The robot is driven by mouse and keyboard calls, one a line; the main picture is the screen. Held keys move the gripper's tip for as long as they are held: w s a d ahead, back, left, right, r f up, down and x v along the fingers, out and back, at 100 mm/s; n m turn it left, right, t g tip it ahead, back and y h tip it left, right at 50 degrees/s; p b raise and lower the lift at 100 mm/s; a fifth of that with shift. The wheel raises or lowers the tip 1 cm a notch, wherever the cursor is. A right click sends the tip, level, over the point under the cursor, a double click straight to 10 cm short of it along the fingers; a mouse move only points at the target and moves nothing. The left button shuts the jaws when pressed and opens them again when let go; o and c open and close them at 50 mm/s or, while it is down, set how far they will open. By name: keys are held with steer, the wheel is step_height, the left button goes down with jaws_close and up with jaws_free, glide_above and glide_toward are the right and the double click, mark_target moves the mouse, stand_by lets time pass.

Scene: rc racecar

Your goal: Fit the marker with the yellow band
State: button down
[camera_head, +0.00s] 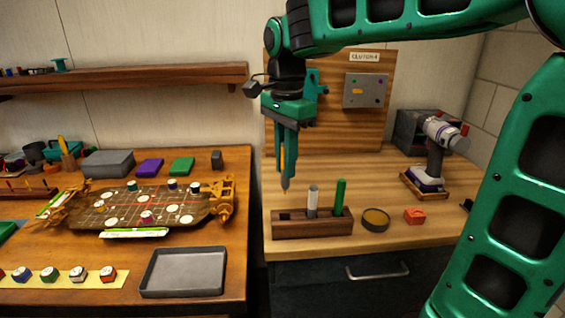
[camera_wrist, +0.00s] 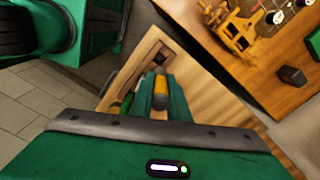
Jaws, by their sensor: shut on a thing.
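My gripper (camera_head: 286,178) is shut on a marker with a yellow-orange band (camera_wrist: 160,84). It holds the marker roughly upright above the bench, over the left end of a dark wooden holder (camera_head: 312,230). The marker's tip appears apart from the holder. A grey-white marker (camera_head: 312,200) and a green marker (camera_head: 339,197) stand in the holder's middle and right; the left part looks empty. In the wrist view, my gripper (camera_wrist: 163,100) encloses the marker, and a dark square opening of the holder (camera_wrist: 154,55) shows beyond it. The fingers partly hide the marker.
Right of the holder are a round tin (camera_head: 375,220), a red block (camera_head: 414,216) and a drill (camera_head: 434,160) on a stand. An upright wooden board (camera_head: 345,120) stands behind. A gap separates this bench from the left table, which holds a car chassis (camera_head: 150,208) and a grey tray (camera_head: 184,272).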

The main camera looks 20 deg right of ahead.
mark_target(285, 186)
steer(key=shift+f, duration=2.85)
steer(key=shift+s, duration=0.1)
steer(key=shift+f, duration=2.8)
steer(key=c, duration=1.6)
jaws_free()
steer(key=shift+r, duration=0.1)
step_height(285, 186, up, 10)
steer(key=shift+r, duration=0.25)
